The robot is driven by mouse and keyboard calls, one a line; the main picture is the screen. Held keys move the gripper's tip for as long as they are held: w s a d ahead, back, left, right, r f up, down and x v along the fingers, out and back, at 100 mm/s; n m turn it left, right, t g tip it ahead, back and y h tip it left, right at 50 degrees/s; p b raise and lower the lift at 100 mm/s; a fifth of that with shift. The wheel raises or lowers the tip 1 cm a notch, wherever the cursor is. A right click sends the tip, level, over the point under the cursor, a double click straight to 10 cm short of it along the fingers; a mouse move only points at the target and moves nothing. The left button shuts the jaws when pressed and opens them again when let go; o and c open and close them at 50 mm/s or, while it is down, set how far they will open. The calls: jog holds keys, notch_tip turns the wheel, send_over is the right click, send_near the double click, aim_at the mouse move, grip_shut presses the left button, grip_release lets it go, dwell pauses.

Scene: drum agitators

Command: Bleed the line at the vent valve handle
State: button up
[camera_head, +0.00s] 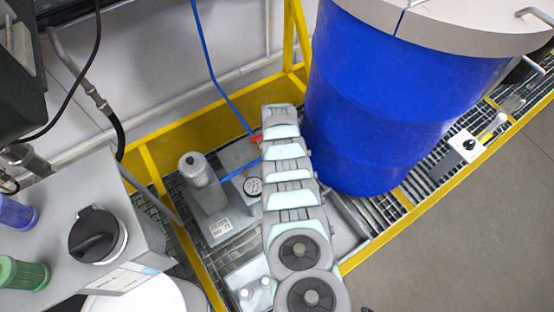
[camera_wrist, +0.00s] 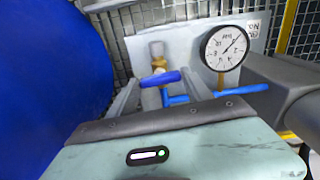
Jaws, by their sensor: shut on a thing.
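A blue lever (camera_wrist: 160,79), which I take for the vent valve handle, sits at a brass fitting (camera_wrist: 158,63) in the wrist view. My gripper (camera_wrist: 162,82) has its two grey fingers on either side of the lever and is shut on it. The exact contact is small and partly hidden by the gripper body. A white round pressure gauge (camera_wrist: 224,47) stands just right of the lever.
A large blue drum (camera_head: 390,100) stands close to the right of my arm. A blue hose (camera_head: 222,88) comes down from above. A yellow frame (camera_head: 195,262) edges the grating. A grey box with a black knob (camera_head: 94,234) is at left.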

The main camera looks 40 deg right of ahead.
jog(key=shift+f+m, duration=0.1)
jog(key=shift+m, duration=0.4)
jog(key=o, duration=1.4)
jog(key=shift+c, duration=0.2)
notch_tip(320, 180, up, 11)
jog(key=p, duration=0.7)
